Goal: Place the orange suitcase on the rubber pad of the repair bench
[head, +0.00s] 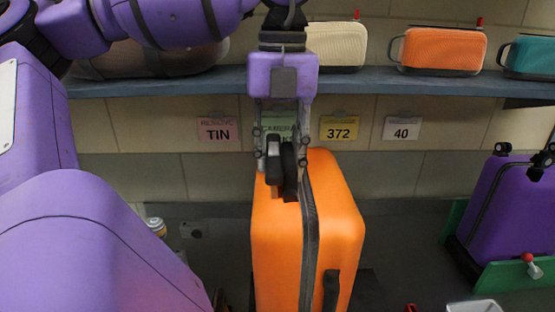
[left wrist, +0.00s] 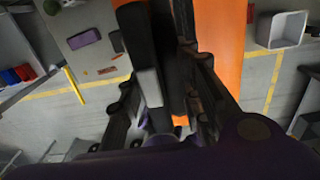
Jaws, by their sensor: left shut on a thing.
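The orange suitcase (head: 335,215) stands upright in the middle of the head view, with a dark zip band down it and a dark side handle. My left gripper (head: 283,168) points down at its top and is shut on its dark top handle. In the left wrist view the suitcase (left wrist: 220,65) shows as an orange strip behind the fingers (left wrist: 165,105). Its lower end is cut off in the head view, so I cannot tell whether it touches anything below. I cannot make out the rubber pad for certain. My right gripper is not in view.
A blue-grey shelf (head: 210,81) behind carries a cream case (head: 335,45), a smaller orange case (head: 442,50) and a teal case (head: 530,57). A purple suitcase (head: 505,210) stands in a green holder at right. A can (head: 156,227) is at left. A white bin (left wrist: 281,30) shows in the wrist view.

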